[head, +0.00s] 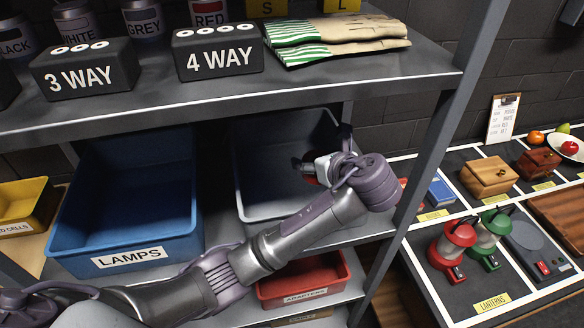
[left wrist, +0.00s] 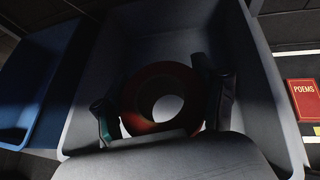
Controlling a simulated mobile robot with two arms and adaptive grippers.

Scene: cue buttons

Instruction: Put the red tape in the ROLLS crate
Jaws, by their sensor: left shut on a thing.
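The red tape (left wrist: 140,86) is a dark red ring with a pale hole. It shows in the left wrist view between the fingers of my left gripper (left wrist: 164,108), which is shut on it. In the head view my left gripper (head: 322,168) is at the right part of a grey crate (head: 268,155) on the middle shelf, and only a sliver of red shows there. The grey crate walls (left wrist: 84,115) surround the tape in the wrist view. How high the tape is above the crate floor I cannot tell. The crate's label is hidden behind my arm. My right gripper is not in view.
A blue LAMPS crate (head: 66,215) stands left of the grey crate. A red crate (head: 335,283) is below. The upper shelf edge (head: 230,94) runs above my arm, and a shelf post (head: 432,155) stands to the right. A POEMS book (left wrist: 305,100) lies beyond the post.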

